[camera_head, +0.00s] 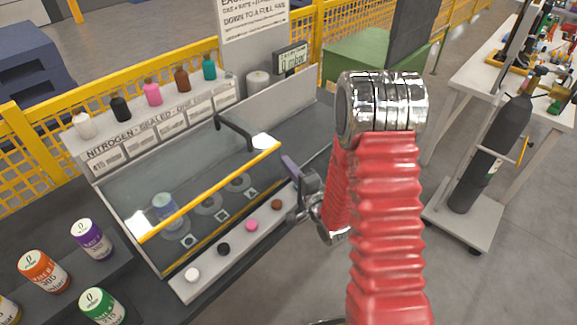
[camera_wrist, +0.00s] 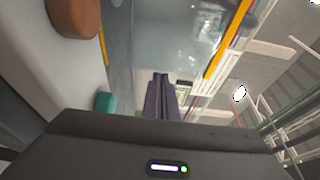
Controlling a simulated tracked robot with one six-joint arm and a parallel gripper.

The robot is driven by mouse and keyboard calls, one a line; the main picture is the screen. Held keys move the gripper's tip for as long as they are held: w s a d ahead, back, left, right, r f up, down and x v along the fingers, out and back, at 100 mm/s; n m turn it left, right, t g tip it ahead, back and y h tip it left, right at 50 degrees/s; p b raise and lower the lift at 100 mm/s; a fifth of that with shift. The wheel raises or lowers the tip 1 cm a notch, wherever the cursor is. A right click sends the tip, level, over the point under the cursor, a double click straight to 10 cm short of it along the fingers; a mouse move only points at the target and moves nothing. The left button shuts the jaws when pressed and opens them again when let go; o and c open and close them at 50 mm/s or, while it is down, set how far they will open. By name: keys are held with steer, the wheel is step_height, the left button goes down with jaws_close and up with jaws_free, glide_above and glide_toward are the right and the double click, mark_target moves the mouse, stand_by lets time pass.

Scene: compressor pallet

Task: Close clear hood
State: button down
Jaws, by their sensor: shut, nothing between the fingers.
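The clear hood (camera_head: 209,193) has a yellow front edge and covers a dark box on the bench. This edge appears raised above a second, lower yellow strip (camera_head: 225,236), so the hood looks partly open. My gripper (camera_head: 287,160) is shut and empty, just right of the hood's right end. In the wrist view its purple fingers (camera_wrist: 160,80) are together, with the hood's yellow edge (camera_wrist: 228,40) above and to the right. I cannot tell whether the fingers touch the hood. A blue-lidded jar (camera_head: 165,208) shows through the clear panel.
Several coloured caps sit on the pale front ledge (camera_head: 235,245). Coloured bottles stand on the labelled rear shelf (camera_head: 150,125). Labelled cans, one orange (camera_head: 43,271), stand at the left. A black bracket (camera_head: 233,130) rises at the hood's back. A grey gas cylinder (camera_head: 490,155) stands right.

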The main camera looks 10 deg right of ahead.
steer(key=shift+w+d, duration=0.1)
steer(key=shift+w, duration=0.2)
steer(key=d, duration=0.1)
steer(key=w+d, duration=0.1)
steer(key=shift+w+d+f, duration=0.1)
steer(key=shift+w+d, duration=0.15)
steer(key=shift+d, duration=0.15)
steer(key=v, duration=1)
steer(key=shift+d, duration=0.25)
